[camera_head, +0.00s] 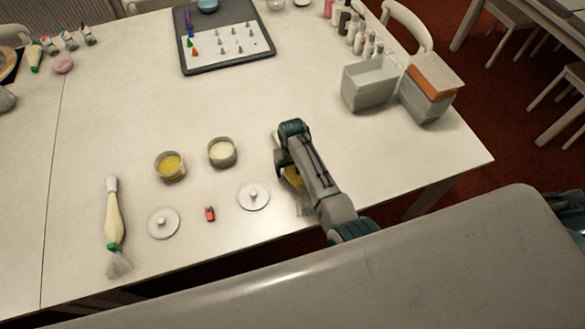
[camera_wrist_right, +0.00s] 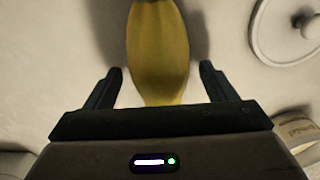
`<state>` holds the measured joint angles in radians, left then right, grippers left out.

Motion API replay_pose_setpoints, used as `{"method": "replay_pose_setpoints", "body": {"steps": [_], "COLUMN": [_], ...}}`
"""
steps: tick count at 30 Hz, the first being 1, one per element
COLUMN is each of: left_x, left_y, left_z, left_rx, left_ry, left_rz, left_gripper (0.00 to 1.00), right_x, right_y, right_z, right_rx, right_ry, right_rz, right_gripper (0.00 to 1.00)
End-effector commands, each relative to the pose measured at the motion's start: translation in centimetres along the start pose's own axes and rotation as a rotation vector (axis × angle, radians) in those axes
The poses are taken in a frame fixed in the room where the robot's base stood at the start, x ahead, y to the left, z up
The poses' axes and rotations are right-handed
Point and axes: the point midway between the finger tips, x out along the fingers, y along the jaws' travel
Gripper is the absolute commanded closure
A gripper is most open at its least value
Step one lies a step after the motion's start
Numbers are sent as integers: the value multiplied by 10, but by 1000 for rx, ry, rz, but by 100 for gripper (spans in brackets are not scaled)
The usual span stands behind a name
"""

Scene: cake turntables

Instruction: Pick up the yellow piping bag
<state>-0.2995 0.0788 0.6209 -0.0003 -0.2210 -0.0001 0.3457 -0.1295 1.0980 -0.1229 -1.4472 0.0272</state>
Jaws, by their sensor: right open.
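The yellow piping bag (camera_wrist_right: 158,45) lies on the table and fills the top middle of the right wrist view. In the head view, only a part of the yellow piping bag (camera_head: 293,177) shows beside my right arm, which hides most of it. My right gripper (camera_wrist_right: 160,85) is open, with one finger on each side of the bag. A gap shows between each finger and the bag. In the head view my right gripper (camera_head: 283,160) is over the bag, its fingertips hidden. My left gripper is not in view.
A white lid (camera_head: 253,196) and a bowl of pale cream (camera_head: 222,152) stand left of my right gripper. A bowl of yellow filling (camera_head: 170,166), another lid (camera_head: 163,223), a red piece (camera_head: 209,213) and a pale piping bag (camera_head: 114,219) are farther left. Bins (camera_head: 370,82) stand at back right.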

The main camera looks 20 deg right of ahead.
Motion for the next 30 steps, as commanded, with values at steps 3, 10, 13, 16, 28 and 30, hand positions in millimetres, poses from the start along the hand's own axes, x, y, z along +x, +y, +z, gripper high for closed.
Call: {"method": "replay_pose_setpoints", "body": {"steps": [3, 10, 13, 16, 28, 30], "left_x": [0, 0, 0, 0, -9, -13], "left_y": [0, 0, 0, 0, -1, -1], "left_z": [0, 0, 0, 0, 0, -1], "left_rx": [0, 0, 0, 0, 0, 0], "left_ry": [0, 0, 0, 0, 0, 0], "left_rz": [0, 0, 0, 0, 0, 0], "left_gripper": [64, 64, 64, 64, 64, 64], "right_x": [0, 0, -1, -1, -10, -13], "right_y": [0, 0, 0, 0, 1, 2], "right_z": [0, 0, 0, 0, -2, -3], "right_rx": [0, 0, 0, 0, 0, 0], "right_ry": [0, 0, 1, 1, 2, 2], "right_rz": [0, 0, 0, 0, 0, 0], "right_gripper": [28, 54, 54, 54, 54, 54]}}
